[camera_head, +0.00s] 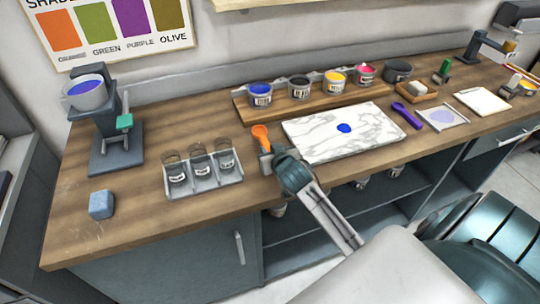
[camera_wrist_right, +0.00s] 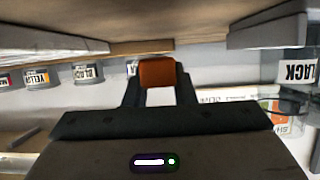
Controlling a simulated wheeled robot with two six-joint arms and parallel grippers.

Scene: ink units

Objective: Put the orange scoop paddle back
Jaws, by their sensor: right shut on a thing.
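The orange scoop paddle (camera_head: 261,134) is upright or tilted, its rounded orange end up, between the glass jars and the marble slab. My right gripper (camera_head: 267,157) is shut on it, near the front edge of the bench. In the right wrist view an orange part of the paddle (camera_wrist_right: 157,72) sits between the dark fingers of the right gripper (camera_wrist_right: 158,92). The lower part of the paddle is hidden by the gripper. I cannot tell whether the paddle touches the bench. My left gripper is not in view.
The white marble slab (camera_head: 310,140) with a blue ink blob lies just right of the gripper. A tray (camera_head: 204,187) of glass jars is at left. Ink pots stand on a wooden riser (camera_head: 316,101) behind. A purple scoop (camera_head: 407,116) lies right of the slab.

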